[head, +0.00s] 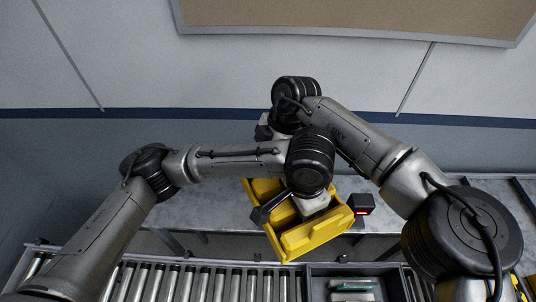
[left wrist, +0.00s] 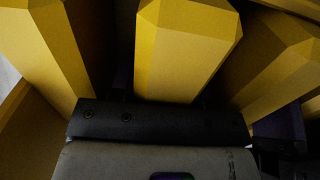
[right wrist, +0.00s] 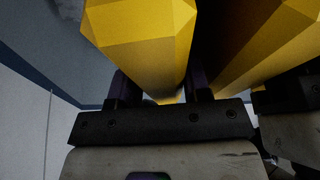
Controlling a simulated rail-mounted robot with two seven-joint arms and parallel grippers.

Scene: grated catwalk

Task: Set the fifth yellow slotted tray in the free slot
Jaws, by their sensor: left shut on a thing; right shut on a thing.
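A yellow slotted tray (head: 318,236) is held tilted in the air above the grey bench and the roller conveyor in the head view. My left gripper (head: 312,206) reaches down onto it and is shut on it. In the left wrist view a yellow wall of the tray (left wrist: 185,45) rises from between the jaws, with more yellow walls on both sides. My right gripper (right wrist: 158,98) is shut on another yellow part of the tray in the right wrist view; in the head view it is mostly hidden behind my left arm. The free slot and other yellow trays cannot be made out.
A roller conveyor (head: 190,283) runs along the front. A dark bin (head: 318,271) with a few flat items inside stands at front right of centre. A black device with a red light (head: 363,203) is right of the tray. The grey bench (head: 215,218) looks clear left of it.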

